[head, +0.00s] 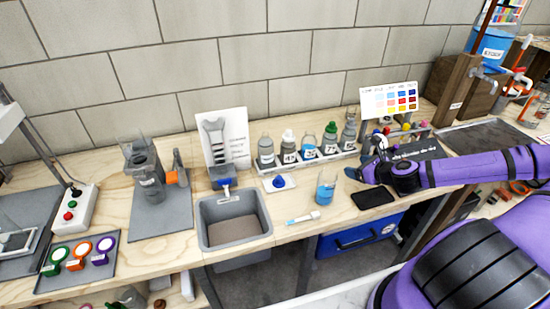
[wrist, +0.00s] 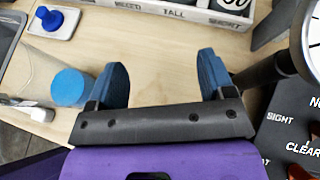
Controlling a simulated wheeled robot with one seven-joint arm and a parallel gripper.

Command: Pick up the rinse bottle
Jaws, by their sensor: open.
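No label reading "rinse" is legible, so I cannot tell which bottle is the rinse bottle. Several bottles stand upright in a pale rack along the wall, among them a white-capped bottle (head: 289,147), a green-capped bottle (head: 330,139) and a grey bottle (head: 266,152). A clear vessel with blue liquid (head: 326,188) stands alone in front of them; it also shows in the wrist view (wrist: 70,88), left of my fingers. My gripper (head: 362,172) is right of that vessel, low over the bench. In the wrist view my gripper (wrist: 164,82) is open, with bare wood between its blue fingertips.
The rack's front edge (wrist: 185,15) lies ahead of my fingers. A white plate with a blue knob (head: 279,183) is beside the grey sink (head: 233,220). A black pad (head: 374,198) lies near the front edge. A dark lettered board (wrist: 290,125) is close on the right.

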